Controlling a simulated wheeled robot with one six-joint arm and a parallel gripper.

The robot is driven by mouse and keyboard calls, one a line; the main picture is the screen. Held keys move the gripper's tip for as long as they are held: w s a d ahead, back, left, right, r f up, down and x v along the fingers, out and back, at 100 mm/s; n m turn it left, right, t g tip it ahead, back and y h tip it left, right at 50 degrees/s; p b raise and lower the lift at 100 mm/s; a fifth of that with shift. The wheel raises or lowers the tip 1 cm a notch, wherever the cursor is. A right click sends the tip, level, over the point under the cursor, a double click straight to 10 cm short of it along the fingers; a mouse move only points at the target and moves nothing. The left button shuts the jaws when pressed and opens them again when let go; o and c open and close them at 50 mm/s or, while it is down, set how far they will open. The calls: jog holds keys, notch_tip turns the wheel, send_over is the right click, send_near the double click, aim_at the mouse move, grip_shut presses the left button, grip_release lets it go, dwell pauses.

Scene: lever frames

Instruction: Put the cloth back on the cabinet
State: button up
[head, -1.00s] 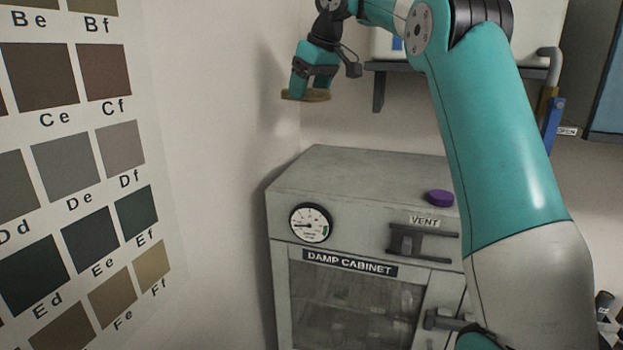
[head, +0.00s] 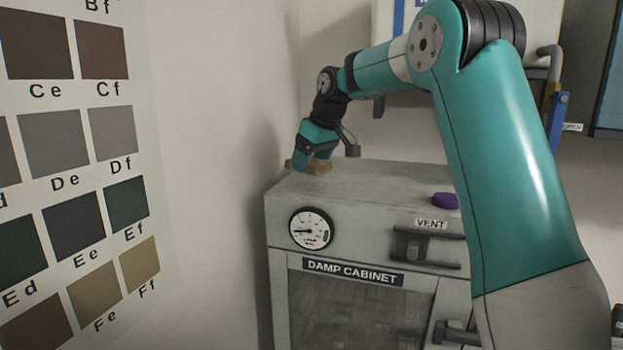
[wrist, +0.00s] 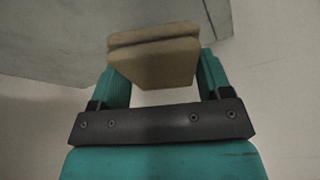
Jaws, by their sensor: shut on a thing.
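The cloth (head: 318,167) is a tan-brown folded pad. It sits between the fingers of my gripper (head: 308,163), which is shut on it. In the head view it is at the left part of the top of the grey damp cabinet (head: 375,185), at or just above the surface; I cannot tell whether it touches. In the wrist view the cloth (wrist: 152,60) spans between the two teal fingers of my gripper (wrist: 160,75), with the grey cabinet top (wrist: 60,45) behind it.
A purple round knob (head: 445,201) stands on the cabinet top at the right. A dial gauge (head: 311,228) and a vent handle (head: 425,247) are on its front. A colour chart (head: 75,190) hangs on the left wall. The middle of the cabinet top is clear.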

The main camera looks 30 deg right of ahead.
aim_at(311, 188)
jog(key=shift+f+p, duration=0.4)
jog(key=shift+f, duration=1.65)
jog(key=shift+f, duration=0.15)
jog(key=o, duration=0.9)
